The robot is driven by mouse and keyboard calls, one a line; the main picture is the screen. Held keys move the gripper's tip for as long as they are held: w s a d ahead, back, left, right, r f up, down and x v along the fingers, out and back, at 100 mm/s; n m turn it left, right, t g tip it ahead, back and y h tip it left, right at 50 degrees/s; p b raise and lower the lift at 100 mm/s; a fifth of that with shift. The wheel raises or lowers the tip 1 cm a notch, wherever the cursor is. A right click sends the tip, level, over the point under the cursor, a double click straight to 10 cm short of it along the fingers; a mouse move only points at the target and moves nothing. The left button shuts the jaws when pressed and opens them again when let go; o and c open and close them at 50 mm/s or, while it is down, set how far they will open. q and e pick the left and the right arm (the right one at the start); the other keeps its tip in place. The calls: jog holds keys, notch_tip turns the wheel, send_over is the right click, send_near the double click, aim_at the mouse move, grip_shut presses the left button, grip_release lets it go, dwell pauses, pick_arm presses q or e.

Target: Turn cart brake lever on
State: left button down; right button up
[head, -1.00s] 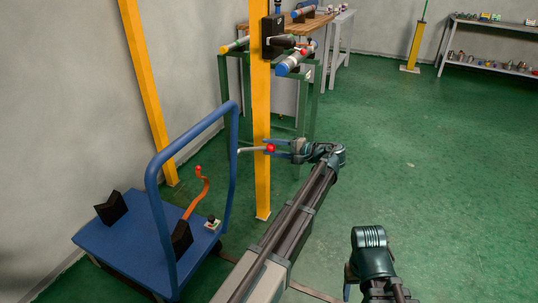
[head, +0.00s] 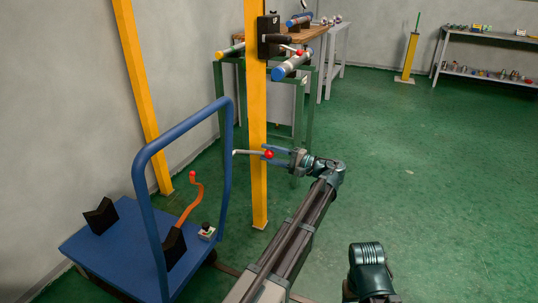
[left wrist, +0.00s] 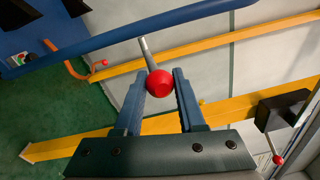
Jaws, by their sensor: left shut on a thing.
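The blue cart (head: 118,240) stands at the lower left, with its tall hoop handle (head: 139,190) upright. A thin grey lever (head: 248,152) with a red ball knob (head: 269,154) sticks out to the right from beside the handle. My left gripper (head: 274,154) is shut on the red knob. In the left wrist view the knob (left wrist: 159,83) sits between the two blue fingertips (left wrist: 160,85), and the grey rod (left wrist: 147,53) runs up to the blue handle bar (left wrist: 150,27). Where the rod joins the cart is hidden. My right gripper's fingers are not visible.
An orange bent rod with a red tip (head: 193,195) and black V-blocks (head: 100,217) are on the cart. A yellow post (head: 259,200) stands close behind my left gripper. A green stand (head: 309,120) holds pipes behind it. Green floor to the right is open.

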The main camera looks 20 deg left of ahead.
pick_arm(q)
jog(key=c, duration=0.5)
grip_release()
jog(key=shift+f, duration=0.15)
jog(key=d, duration=0.9)
jog(key=s+d, duration=0.1)
jog(key=d, duration=0.4)
jog(key=shift+f, duration=0.15)
jog(key=shift+s+a+f, duration=0.1)
jog(key=shift+a, duration=0.05)
